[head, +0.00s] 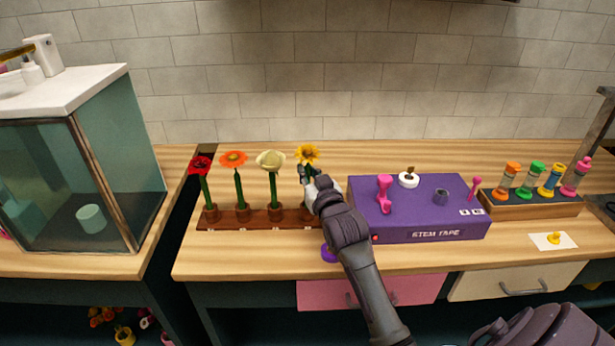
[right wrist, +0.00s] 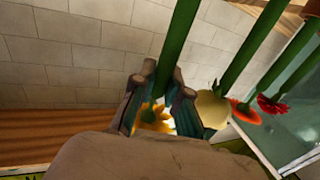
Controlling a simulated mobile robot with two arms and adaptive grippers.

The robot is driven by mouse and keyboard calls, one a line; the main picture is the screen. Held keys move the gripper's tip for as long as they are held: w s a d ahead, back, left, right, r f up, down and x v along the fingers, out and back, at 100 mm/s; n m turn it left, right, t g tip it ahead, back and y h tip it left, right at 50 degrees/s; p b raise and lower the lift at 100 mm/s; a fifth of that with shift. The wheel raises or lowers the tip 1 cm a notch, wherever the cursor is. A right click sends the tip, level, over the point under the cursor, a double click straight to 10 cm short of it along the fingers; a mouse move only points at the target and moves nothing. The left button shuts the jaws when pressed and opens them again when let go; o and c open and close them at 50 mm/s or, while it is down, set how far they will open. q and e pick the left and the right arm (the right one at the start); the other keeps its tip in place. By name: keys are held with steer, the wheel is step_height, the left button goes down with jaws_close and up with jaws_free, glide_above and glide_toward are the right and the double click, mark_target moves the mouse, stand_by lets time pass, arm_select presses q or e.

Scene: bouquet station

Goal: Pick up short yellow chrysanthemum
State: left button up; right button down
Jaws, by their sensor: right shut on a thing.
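The yellow chrysanthemum (head: 307,153) stands upright at the right end of a row of flowers, with its head at about the height of the others. My right gripper (head: 308,176) is shut on its green stem just below the head. In the right wrist view the fingers (right wrist: 163,74) close around the stem (right wrist: 183,35), and the yellow head (right wrist: 153,119) lies between them, partly hidden. The lower stem is hidden behind my gripper and arm in the head view, so I cannot tell whether it is still in its holder. My left gripper is not in view.
Red (head: 200,165), orange (head: 233,158) and cream (head: 270,160) flowers stand in the wooden rack (head: 255,225) to the left. A purple stem tape box (head: 430,235) is close on the right, with a tube rack (head: 530,208) beyond. A glass case (head: 120,170) stands far left.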

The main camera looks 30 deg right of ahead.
steer(key=r, duration=0.2)
steer(key=shift+d+r, duration=0.3)
steer(key=shift+r, duration=0.1)
steer(key=d+r+b, duration=0.3)
steer(key=d+r, duration=0.3)
steer(key=d, duration=0.4)
step_height(320, 180, up, 8)
steer(key=d+p, duration=0.1)
steer(key=p, duration=0.6)
steer(key=shift+s+f, duration=0.25)
